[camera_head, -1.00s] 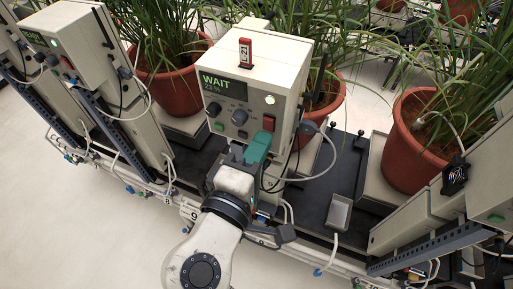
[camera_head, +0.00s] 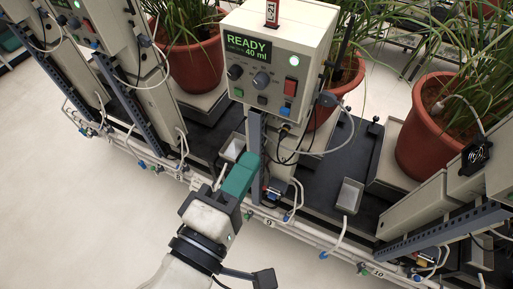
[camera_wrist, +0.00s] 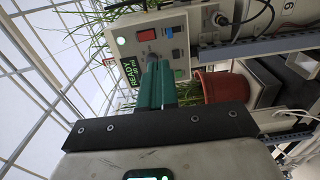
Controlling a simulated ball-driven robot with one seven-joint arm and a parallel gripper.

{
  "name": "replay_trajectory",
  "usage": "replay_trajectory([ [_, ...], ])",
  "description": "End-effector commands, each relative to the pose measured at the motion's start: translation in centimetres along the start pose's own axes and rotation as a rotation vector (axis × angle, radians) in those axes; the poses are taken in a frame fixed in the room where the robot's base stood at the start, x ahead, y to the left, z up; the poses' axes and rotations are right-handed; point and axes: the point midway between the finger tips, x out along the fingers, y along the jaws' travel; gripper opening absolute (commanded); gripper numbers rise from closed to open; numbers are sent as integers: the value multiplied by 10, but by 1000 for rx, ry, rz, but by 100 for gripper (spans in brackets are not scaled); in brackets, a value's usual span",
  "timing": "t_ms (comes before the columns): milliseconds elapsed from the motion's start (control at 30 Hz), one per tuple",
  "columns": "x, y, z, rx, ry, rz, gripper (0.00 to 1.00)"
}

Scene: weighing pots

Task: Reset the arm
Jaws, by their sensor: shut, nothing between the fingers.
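My gripper (camera_head: 240,176) is shut and empty, its green fingers together. In the head view it is in front of the rail, below the control box. In the wrist view the closed green fingers (camera_wrist: 157,84) point toward the box face and overlap part of it. The control box (camera_head: 270,60) is beige, with knobs, buttons and a red switch. Its screen (camera_head: 247,47) reads READY and 40 ml, and a light glows beside it. A red tag marked L-21 (camera_head: 272,12) stands on its top. The box also shows in the wrist view (camera_wrist: 172,20).
Terracotta pots with grassy plants stand behind the box (camera_head: 195,68) and at the right (camera_head: 432,140). A rail with white pipes (camera_head: 310,236) runs along the front. Small metal trays (camera_head: 349,196) sit on the dark platform. Bare floor (camera_head: 70,220) lies at the lower left.

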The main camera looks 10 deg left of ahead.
Motion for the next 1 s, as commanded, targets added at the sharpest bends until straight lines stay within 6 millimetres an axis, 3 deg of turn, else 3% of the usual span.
replay_trajectory([
  [200, -10, -1, 0, 0, -1, 1, 0],
  [767, -9, -2, 1, 0, -3, -2, 0],
  [867, 5, -13, 12, 7, -27, -42, 0],
  [1000, 47, -53, 53, 54, -110, -189, 0],
])
